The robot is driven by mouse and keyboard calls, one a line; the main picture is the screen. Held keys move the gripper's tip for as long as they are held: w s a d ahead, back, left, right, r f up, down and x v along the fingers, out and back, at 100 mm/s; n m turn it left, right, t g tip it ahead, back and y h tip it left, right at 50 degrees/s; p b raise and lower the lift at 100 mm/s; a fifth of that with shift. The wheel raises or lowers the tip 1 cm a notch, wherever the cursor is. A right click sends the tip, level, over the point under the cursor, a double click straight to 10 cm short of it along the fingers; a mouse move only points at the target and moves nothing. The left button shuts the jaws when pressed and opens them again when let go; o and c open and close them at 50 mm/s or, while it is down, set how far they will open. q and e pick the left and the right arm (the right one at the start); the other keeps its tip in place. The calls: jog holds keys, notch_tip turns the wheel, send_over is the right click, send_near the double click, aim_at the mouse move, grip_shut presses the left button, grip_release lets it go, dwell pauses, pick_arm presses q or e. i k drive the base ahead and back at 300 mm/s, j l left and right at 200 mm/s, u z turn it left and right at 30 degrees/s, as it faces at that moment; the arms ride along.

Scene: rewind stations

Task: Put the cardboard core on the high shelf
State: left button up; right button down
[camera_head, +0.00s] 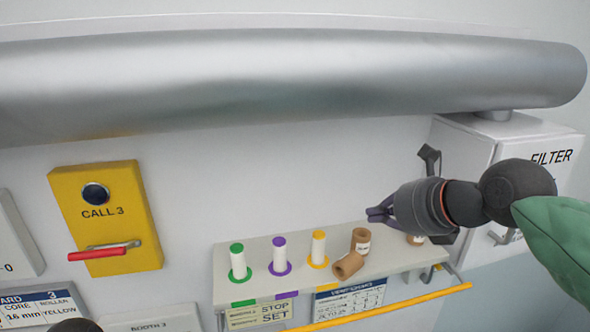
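Brown cardboard cores (348,265) are on a pale shelf (400,259) at the lower middle right. One lies on its side with its open end showing; another brown core with a white label (361,238) stands right behind it, touching or nearly so. A further brown piece (415,240) shows only in part below my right gripper. My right gripper (372,213) reaches in from the right, fingers pointing left, above the shelf and the cores. Nothing shows between its fingers; how far apart they are is unclear.
Green (238,262), purple (279,256) and yellow (318,249) spools stand on the shelf's left part. A yellow rail (385,308) runs below the shelf. A large silver roller (280,80) spans above. A white FILTER box (480,165) is behind my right arm. A yellow CALL 3 box (110,235) is left.

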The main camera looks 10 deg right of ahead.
aim_at(392, 254)
jog(key=k+l, duration=0.25)
jog(key=k, duration=0.2)
jog(key=k+l, duration=0.3)
jog(key=k, duration=0.2)
